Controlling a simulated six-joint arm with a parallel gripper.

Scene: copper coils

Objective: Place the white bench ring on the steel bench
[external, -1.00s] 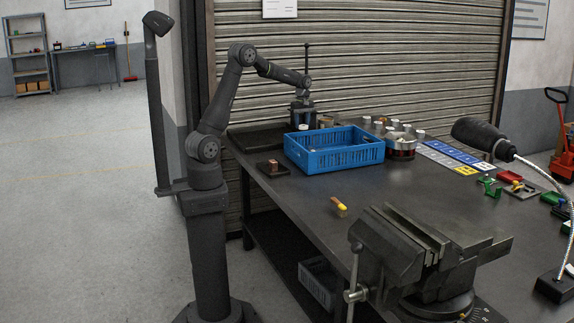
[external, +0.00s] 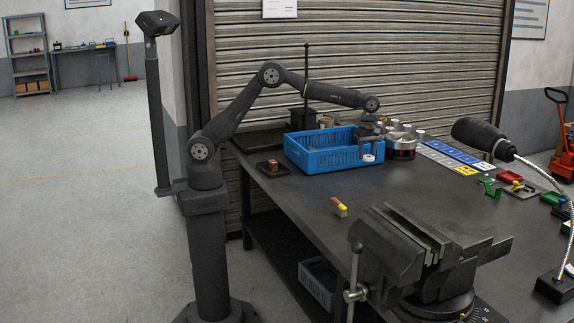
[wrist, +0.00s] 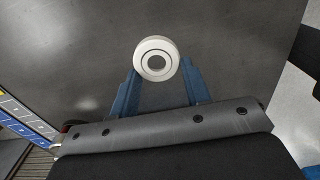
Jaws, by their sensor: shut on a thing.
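The white bench ring (wrist: 157,45) is a round white piece with a dark centre, held between the two blue fingers of my gripper (wrist: 159,70) in the wrist view. In the external view, my gripper (external: 369,149) points down with the ring (external: 368,158) at its tips, at the right end of the blue crate. The ring looks raised above the steel bench (external: 400,188), but its exact height is hard to tell. The dark grey bench top shows bare beneath the ring in the wrist view.
The blue crate (external: 312,160) stands just left of my gripper. A round container (external: 402,148) with white pieces is close on the right. A vise (external: 420,250) fills the near right, and a yellow-tipped block (external: 340,207) lies on the bench. The middle of the bench is clear.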

